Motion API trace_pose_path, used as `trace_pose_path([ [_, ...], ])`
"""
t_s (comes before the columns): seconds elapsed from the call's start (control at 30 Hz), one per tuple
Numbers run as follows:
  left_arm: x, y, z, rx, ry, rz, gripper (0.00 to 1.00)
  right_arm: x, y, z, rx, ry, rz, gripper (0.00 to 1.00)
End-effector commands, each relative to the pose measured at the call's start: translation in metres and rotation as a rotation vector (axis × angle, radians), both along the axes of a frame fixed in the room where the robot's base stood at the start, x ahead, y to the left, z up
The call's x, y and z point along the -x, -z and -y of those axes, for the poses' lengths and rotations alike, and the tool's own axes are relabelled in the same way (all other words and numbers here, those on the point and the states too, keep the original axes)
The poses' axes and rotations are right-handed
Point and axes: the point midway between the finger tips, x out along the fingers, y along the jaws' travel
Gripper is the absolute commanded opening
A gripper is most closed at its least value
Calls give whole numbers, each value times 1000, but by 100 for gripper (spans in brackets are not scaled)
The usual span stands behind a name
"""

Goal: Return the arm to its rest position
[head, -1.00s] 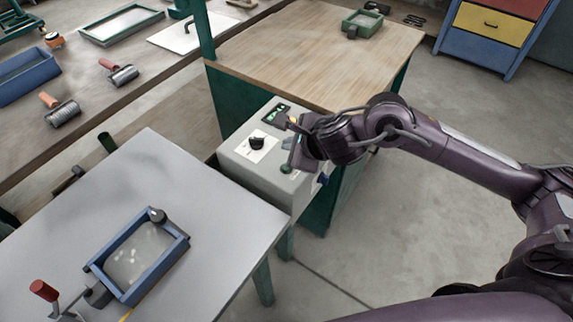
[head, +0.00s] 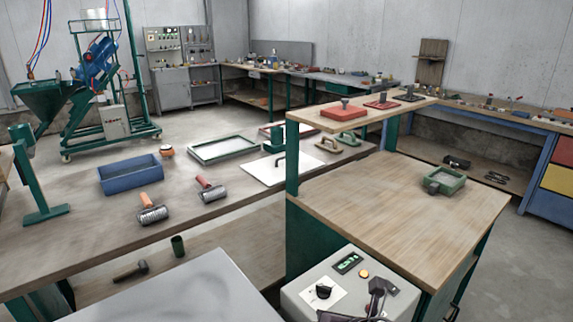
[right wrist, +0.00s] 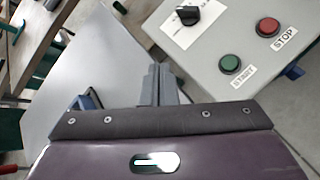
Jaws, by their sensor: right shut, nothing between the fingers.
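My right gripper (right wrist: 160,85) shows in the right wrist view with its grey fingers together and nothing between them. It is over the grey table, left of the control box (right wrist: 212,45), and apart from the buttons. The box carries a green START button (right wrist: 230,65), a red STOP button (right wrist: 268,27) and a black knob (right wrist: 187,14). In the head view the control box (head: 305,298) stands at the bottom edge. A dark shape partly covers its right side, and I cannot tell exactly what it is. My left gripper is not in view.
The grey table (head: 175,295) lies left of the box. A long bench at left holds a blue tray (head: 130,173) and two rollers (head: 153,215). Open floor lies beyond.

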Motion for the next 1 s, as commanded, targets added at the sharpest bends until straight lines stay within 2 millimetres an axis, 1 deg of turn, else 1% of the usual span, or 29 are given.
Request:
trace_pose_path([
  [0.03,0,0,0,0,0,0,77,11,4,-2,-185,172,-85,0],
  [0.07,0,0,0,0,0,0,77,15,5,0,-294,286,-132,0],
  [0.1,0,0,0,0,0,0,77,21,9,6,-432,441,-198,0],
  [0.17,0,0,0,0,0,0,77,33,16,16,-628,680,-294,0],
  [0.2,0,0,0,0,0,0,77,41,22,25,-745,835,-352,0],
  [0.3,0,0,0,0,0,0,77,62,38,46,-976,1184,-462,0],
  [0.4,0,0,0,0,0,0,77,84,53,64,-1142,1482,-534,0],
  [0.5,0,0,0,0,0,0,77,107,66,80,-1269,1753,-576,0],
  [0.57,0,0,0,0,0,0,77,121,74,88,-1333,1908,-591,0],
  [0.7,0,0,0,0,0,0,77,156,90,106,-1455,2267,-590,0],
  [0.73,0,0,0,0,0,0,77,164,93,109,-1473,2344,-584,0],
  [0.8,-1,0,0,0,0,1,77,155,116,108,-1460,2335,-584,0],
  [0.87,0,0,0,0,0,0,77,150,133,107,-1452,2335,-586,0],
  [0.97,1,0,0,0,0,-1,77,145,166,106,-1437,2340,-590,0],
  [1.0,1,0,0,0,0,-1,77,144,180,105,-1431,2344,-591,0],
])
